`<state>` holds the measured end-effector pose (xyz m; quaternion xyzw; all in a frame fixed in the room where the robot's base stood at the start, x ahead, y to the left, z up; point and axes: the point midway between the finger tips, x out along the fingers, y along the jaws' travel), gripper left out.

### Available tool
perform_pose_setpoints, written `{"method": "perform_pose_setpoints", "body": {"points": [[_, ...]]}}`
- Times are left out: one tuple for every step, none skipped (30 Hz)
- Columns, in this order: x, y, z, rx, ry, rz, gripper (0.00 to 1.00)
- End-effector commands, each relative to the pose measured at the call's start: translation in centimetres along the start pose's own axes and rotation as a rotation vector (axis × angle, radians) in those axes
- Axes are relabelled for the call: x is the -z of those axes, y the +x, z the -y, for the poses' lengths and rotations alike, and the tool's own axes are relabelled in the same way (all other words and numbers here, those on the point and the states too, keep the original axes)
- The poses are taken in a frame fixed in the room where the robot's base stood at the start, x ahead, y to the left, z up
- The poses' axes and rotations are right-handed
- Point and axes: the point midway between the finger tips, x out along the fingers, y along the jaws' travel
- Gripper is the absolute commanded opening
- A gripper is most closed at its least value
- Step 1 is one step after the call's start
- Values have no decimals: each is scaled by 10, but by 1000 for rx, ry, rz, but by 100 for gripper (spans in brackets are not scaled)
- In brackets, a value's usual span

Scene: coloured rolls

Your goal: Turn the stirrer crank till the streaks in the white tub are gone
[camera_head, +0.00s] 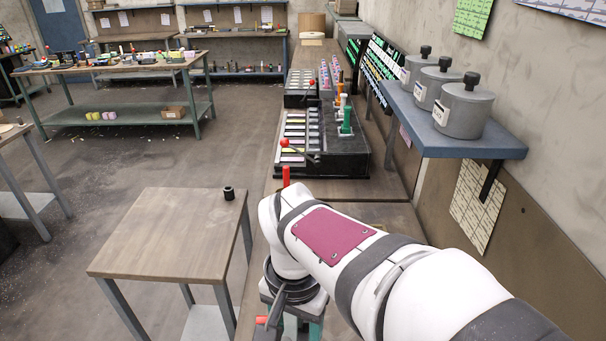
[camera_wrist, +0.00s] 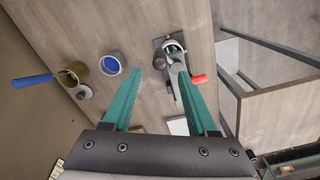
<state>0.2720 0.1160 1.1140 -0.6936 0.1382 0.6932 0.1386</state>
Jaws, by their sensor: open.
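A grey metal device with a red handle (camera_wrist: 199,79), which looks like the stirrer crank, is at and beyond the right fingertip. The finger hides part of it, and I cannot tell whether they touch. A white-rimmed round tub (camera_wrist: 110,63) with blue inside is beyond the left finger. It is too small to tell whether streaks show in it. In the head view my arm hides most of this area.
A brass pot (camera_wrist: 73,77) with a blue handle is left of the tub. In the head view, a small table (camera_head: 165,235) with a black cup (camera_head: 229,193) is at left. Black racks (camera_head: 322,150) stand farther along the bench. A blue shelf (camera_head: 455,140) with lidded grey pots overhangs at right.

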Motion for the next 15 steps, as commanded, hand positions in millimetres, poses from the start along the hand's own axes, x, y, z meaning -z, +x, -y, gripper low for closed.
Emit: {"method": "perform_pose_setpoints", "body": {"points": [[1,-15,1,4,-1,-5,58],[1,-24,1,5,0,-5,58],[1,-35,1,4,0,-5,58],[1,-42,1,3,0,-4,58],[1,-50,1,3,-1,-4,58],[1,-58,1,3,0,-4,58],[1,-62,1,2,-1,-3,58],[1,-67,0,1,-1,-3,58],[0,-71,0,1,-1,-2,58],[0,-74,0,1,-1,-1,58],[0,-76,0,1,-1,-1,58],[0,-77,0,0,-1,0,58],[0,-78,0,0,-1,0,58],[0,-78,0,-1,-1,0,58],[0,-78,0,-1,-1,0,58]]}}
